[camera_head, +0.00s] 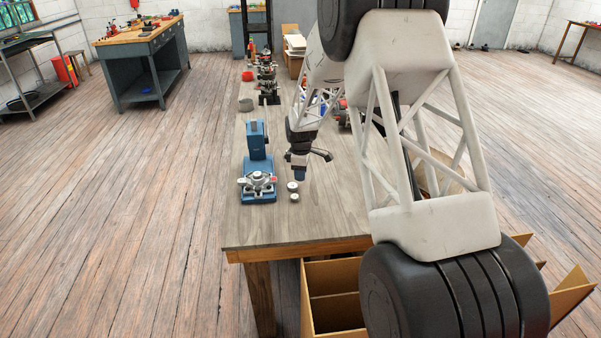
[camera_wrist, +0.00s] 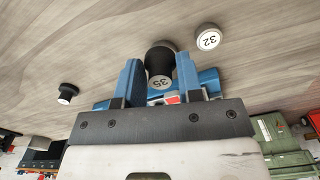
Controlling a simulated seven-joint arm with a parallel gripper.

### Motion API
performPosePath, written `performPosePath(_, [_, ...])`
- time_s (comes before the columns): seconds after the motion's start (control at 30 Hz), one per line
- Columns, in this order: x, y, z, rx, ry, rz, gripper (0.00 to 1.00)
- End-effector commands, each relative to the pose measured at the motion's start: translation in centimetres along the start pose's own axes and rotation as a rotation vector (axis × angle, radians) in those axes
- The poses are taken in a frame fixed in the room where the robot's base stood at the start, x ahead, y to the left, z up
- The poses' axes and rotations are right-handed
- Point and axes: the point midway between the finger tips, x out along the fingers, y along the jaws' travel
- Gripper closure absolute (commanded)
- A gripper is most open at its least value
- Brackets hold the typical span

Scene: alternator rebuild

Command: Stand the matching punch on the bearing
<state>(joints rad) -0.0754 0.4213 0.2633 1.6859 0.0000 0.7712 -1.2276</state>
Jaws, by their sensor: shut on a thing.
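My gripper (camera_head: 299,173) is above the table, to the right of the blue press. In the wrist view its two blue fingers (camera_wrist: 159,80) are shut on a dark punch marked 35 (camera_wrist: 160,62). A punch marked 32 (camera_wrist: 208,38) and another dark punch with a pale end (camera_wrist: 66,93), its number unreadable, stand apart from the fingers. A silvery alternator part (camera_head: 257,181) sits on the press base; I cannot make out the bearing clearly there.
The blue press (camera_head: 256,142) rises behind the silvery part. A grey ring-shaped container (camera_head: 246,105) and several parts stand farther back along the table (camera_head: 290,230). The table's near end is clear. An open cardboard box (camera_head: 335,290) is below its front edge.

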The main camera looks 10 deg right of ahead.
Motion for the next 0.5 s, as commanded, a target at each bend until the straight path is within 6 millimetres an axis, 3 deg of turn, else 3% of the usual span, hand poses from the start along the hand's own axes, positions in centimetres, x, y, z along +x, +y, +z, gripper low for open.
performPosePath(0.33, [-0.1, 0.0, -0.1, 0.000, 0.000, 0.000, 0.92])
performPosePath(0.5, [-0.7, 0.1, -1.1, -0.001, 0.001, 0.002, 0.92])
